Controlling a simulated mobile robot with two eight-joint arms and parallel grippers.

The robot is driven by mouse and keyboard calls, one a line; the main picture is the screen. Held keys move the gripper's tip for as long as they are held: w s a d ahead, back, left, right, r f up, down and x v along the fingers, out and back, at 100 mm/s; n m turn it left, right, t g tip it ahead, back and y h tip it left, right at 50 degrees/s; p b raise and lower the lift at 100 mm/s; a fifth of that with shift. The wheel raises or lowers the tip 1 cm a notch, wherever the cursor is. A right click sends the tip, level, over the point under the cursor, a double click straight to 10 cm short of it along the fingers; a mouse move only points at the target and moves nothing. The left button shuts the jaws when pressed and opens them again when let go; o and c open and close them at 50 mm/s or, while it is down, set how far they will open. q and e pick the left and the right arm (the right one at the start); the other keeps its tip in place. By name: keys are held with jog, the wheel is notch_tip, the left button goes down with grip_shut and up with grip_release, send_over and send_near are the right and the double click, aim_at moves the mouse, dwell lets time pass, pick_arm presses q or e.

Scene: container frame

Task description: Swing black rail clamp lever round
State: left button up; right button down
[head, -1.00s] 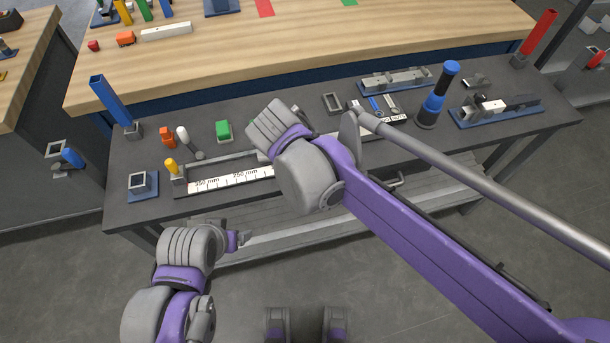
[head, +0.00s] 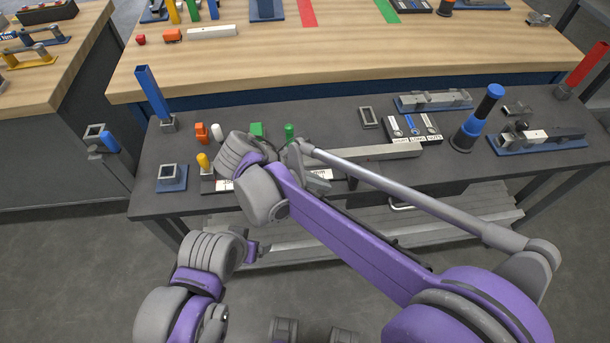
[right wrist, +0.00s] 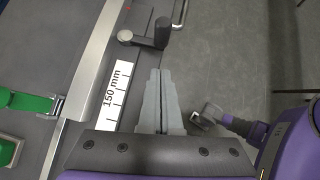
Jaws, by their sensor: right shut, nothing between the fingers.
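In the right wrist view a dark rail clamp lever (right wrist: 150,35) with a round grey knob at one end lies across the front edge of the rail bed, beyond my fingertips. My right gripper (right wrist: 160,72) is shut and empty, pointing toward the lever with a gap between. The rail's white scale (right wrist: 117,95), marked 150 mm, runs beside the fingers. In the head view my right arm covers much of the rail, and I cannot make out the lever there. My left gripper (head: 262,250) hangs low in front of the bench; its jaw opening is unclear.
The dark bench (head: 470,185) carries a blue-and-black post (head: 478,118), a labelled tray (head: 412,130) and a blue-based fixture (head: 540,140) at right. A green-handled clamp (right wrist: 28,102) lies beyond the rail. Open floor is in front of the bench.

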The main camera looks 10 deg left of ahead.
aim_at(349, 183)
jog(key=shift+w+d+f, duration=0.1)
jog(key=shift+w+d, duration=0.25)
jog(key=shift+d, duration=0.3)
jog(key=shift+w+d+f, duration=0.1)
jog(key=shift+w+d, duration=0.2)
jog(key=shift+d, duration=0.4)
jog(key=shift+w+d, duration=0.35)
jog(key=shift+d, duration=0.3)
